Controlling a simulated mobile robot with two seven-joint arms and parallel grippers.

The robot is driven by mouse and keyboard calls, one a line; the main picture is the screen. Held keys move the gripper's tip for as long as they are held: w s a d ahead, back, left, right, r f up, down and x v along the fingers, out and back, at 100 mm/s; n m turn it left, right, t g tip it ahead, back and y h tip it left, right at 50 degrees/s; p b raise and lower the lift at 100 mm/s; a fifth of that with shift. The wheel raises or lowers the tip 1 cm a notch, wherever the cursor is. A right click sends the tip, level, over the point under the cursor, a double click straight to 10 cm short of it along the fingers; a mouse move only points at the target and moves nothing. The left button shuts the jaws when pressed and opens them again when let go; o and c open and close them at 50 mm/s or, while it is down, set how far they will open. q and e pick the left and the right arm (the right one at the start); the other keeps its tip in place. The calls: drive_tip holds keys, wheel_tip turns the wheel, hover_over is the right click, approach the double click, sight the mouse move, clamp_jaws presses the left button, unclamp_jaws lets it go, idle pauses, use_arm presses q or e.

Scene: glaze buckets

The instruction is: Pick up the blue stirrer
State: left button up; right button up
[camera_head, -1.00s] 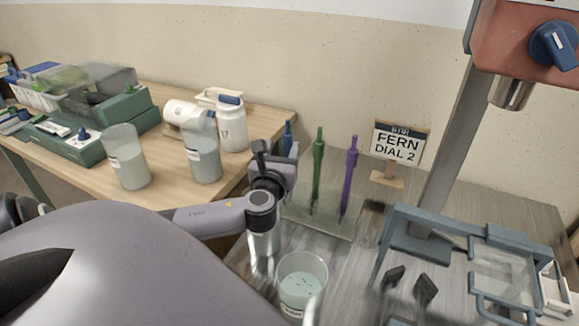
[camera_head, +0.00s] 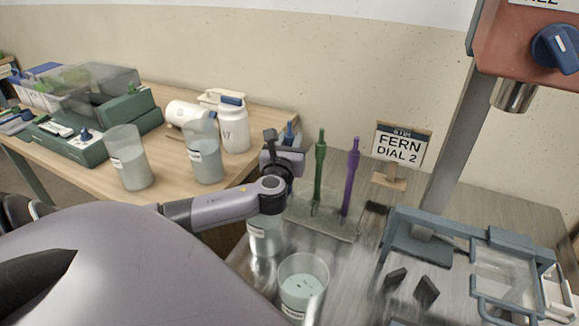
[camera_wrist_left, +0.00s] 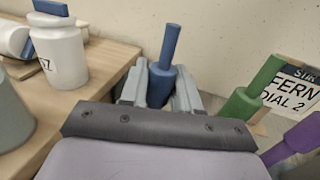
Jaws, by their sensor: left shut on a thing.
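The blue stirrer (camera_head: 289,130) stands upright behind my left gripper in the head view. In the left wrist view its blue handle (camera_wrist_left: 164,68) rises between the fingers. My left gripper (camera_head: 281,150) is shut on the stirrer's handle; its light grey fingers (camera_wrist_left: 160,88) are on either side of it. The stirrer's lower part is hidden. The green stirrer (camera_head: 319,170) and the purple stirrer (camera_head: 350,177) stand just to the right in a rack (camera_head: 325,222). I cannot make out my right gripper.
Glaze buckets (camera_head: 302,290) stand below my left arm. A sign (camera_head: 401,143) reads "STIR FERN DIAL 2". A mixer post (camera_head: 450,155) and a blue-grey frame (camera_head: 440,222) stand at right. The wooden table (camera_head: 150,195) holds buckets and a white jar (camera_head: 233,130).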

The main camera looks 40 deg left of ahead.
use_arm(q)
drive_tip(key=shift+r, duration=0.1)
wheel_tip(320, 180, up, 28)
drive_tip(key=p, duration=0.6)
drive_tip(key=shift+r+p, duration=0.2)
drive_tip(key=shift+p, duration=0.15)
idle(0.7)
idle(0.3)
